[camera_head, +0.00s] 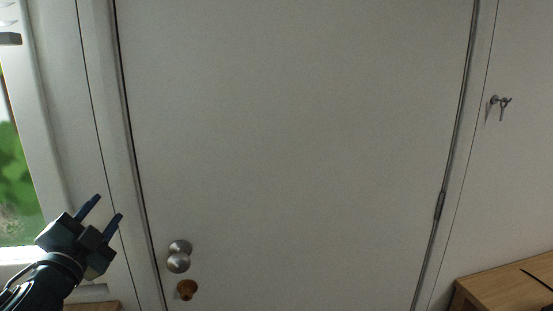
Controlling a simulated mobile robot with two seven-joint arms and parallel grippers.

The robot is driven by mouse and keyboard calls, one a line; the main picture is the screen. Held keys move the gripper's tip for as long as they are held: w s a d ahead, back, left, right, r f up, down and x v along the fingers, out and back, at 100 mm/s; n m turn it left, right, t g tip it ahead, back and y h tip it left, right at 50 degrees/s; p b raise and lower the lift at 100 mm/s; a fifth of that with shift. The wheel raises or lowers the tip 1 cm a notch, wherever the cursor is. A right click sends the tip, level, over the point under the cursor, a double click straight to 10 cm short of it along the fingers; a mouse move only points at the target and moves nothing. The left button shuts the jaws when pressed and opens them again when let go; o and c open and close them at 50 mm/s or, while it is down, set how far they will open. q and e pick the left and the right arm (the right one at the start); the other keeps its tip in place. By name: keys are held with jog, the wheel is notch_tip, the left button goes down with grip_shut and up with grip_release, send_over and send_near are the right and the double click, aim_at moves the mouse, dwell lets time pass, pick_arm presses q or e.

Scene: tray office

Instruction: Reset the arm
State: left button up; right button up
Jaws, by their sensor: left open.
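My left gripper (106,212) is at the lower left of the head view, on the end of my black left arm. Its two dark blue fingers point up and to the right and stand apart, with nothing between them. It shows in front of the door frame's left side, left of the door knob. My right gripper is not in view.
A closed white door (300,130) fills the middle. It has a metal knob (178,262) and a brown knob (187,290) low on its left. A window (18,170) is at the left, a wall hook (500,104) at the right. A wooden surface (510,280) is at the lower right.

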pick_arm(q)
jog(key=s+d+f+n+g, duration=0.2)
jog(key=s+f+g, duration=0.15)
jog(key=f, duration=0.35)
jog(key=s+d+f+n+g+y, duration=0.1)
jog(key=s+d+f+n+g, duration=0.2)
jog(key=f, duration=0.5)
jog(key=s+d+f+n+g, duration=0.1)
jog(key=s+f+n+g, duration=0.15)
jog(key=s+f, duration=0.35)
jog(key=s+d+f+n+g+h, duration=0.1)
jog(key=s+d+f+g, duration=0.35)
jog(key=s, duration=0.35)
jog(key=s+d+f+g+h, duration=0.2)
jog(key=s+d+f+g, duration=0.1)
jog(key=s+d+f, duration=0.3)
jog(key=w+d+f+t+h, duration=0.2)
jog(key=w+d+f+t, duration=0.3)
jog(key=f+t, duration=0.1)
jog(key=shift+f+m+t+h, duration=0.2)
jog(key=shift+m+t+h, duration=0.1)
jog(key=shift+m+t, duration=0.15)
jog(key=shift+c, duration=0.4)
